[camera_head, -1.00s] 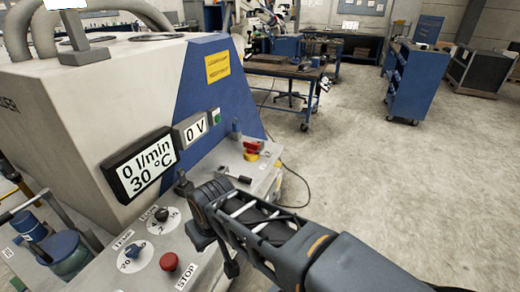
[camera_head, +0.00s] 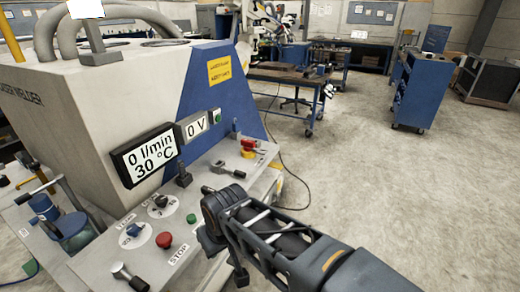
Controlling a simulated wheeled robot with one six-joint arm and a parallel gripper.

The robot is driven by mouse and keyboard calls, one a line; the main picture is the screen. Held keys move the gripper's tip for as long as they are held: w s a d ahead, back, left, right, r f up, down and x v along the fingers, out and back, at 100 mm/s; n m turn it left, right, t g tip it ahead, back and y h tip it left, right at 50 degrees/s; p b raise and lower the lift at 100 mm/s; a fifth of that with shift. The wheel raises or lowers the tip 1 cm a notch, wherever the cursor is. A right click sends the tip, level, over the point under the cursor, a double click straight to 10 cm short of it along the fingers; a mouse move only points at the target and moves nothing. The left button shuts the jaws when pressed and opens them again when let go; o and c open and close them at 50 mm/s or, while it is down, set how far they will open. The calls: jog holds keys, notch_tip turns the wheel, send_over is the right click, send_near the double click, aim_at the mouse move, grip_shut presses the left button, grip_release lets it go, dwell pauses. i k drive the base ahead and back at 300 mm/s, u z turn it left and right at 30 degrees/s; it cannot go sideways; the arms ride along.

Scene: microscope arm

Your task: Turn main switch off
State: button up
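A red handle on a yellow base, which looks like the main switch (camera_head: 249,148), sits at the far end of the grey control panel (camera_head: 215,160). I cannot read which way it is turned. My arm reaches in from the lower right, and its dark wrist hangs over the panel's right edge, nearer to me than the switch and apart from it. A small dark part of my gripper (camera_head: 241,275) shows below the wrist. The rest is hidden behind the arm, so its fingers cannot be made out.
The panel also bears a red stop button (camera_head: 164,240), a green button (camera_head: 191,218), knobs, a black lever (camera_head: 183,175) and a lever handle (camera_head: 228,169). The display (camera_head: 150,156) reads 0 l/min and 30 °C; another reads 0 V. Floor (camera_head: 370,190) to the right is clear.

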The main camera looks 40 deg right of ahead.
aim_at(249, 145)
jog(key=u, duration=0.05)
jog(key=k, duration=0.85)
jog(key=z, duration=0.9)
jog(key=i, duration=0.7)
jog(key=z, duration=0.5)
jog(key=i, duration=0.75)
jog(key=u, duration=0.9)
jog(key=i, duration=0.5)
jog(key=u, duration=0.45)
